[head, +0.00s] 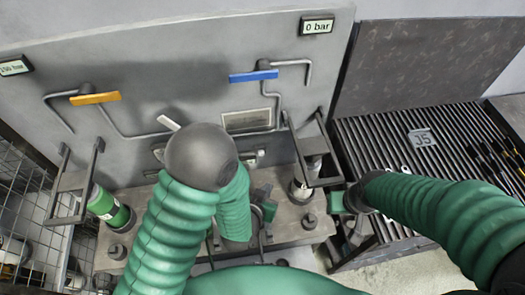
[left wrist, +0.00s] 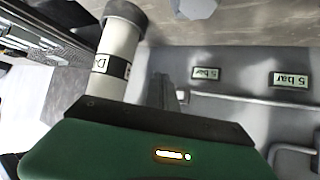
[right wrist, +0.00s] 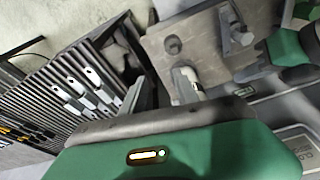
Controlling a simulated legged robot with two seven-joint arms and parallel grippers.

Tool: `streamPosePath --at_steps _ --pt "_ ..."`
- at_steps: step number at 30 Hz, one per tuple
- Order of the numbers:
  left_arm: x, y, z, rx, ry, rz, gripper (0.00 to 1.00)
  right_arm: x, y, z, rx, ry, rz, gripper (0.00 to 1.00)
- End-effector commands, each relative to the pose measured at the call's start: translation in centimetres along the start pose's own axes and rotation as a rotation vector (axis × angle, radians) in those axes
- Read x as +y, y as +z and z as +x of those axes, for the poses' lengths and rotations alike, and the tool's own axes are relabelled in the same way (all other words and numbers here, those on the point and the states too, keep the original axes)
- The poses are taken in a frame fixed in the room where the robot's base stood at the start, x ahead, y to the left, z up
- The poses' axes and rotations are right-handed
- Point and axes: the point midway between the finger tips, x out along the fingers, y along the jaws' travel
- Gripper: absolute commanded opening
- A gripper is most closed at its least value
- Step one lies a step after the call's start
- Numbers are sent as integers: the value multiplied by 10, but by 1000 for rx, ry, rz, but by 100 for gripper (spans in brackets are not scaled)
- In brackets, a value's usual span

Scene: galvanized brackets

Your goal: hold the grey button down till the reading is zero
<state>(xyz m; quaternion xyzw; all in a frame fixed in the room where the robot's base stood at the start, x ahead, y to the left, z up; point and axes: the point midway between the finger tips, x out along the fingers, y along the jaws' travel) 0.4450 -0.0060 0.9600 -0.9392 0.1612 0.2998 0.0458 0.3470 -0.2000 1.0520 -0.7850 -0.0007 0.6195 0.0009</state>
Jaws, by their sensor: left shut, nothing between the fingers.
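I cannot make out the grey button in any view; my left arm hides part of the bench in front of the panel. My left gripper (head: 264,191) is shut and empty, low before the grey panel. Its closed fingers (left wrist: 163,90) point towards the panel in the left wrist view. In the head view, an upper display (head: 317,27) reads 0 bar. My right gripper (right wrist: 160,92) is open and empty at the bench's right end.
A labelled white cylinder (left wrist: 115,60) with a dark cap stands beside my left gripper. A green cylinder (head: 109,207) stands at the bench's left. Orange (head: 95,99) and blue (head: 253,76) lever handles are on the panel. A slatted rack (head: 385,140) holding metal parts is at right.

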Motion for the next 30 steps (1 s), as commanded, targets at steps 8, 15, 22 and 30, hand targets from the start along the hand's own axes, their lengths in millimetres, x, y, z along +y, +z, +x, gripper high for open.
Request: streamPosePath --at_steps 8,15,22,30 --pt "-9 -12 17 -1 -4 -1 0 0 -1 -3 0 0 0 36" --pt "-27 -30 41 -1 -3 0 0 0 -2 -6 0 0 0 36" --pt "-41 -42 60 -2 -2 0 0 0 -1 -3 0 0 0 36" --pt "-44 -46 65 -3 -2 1 0 0 -1 -3 0 0 0 36"
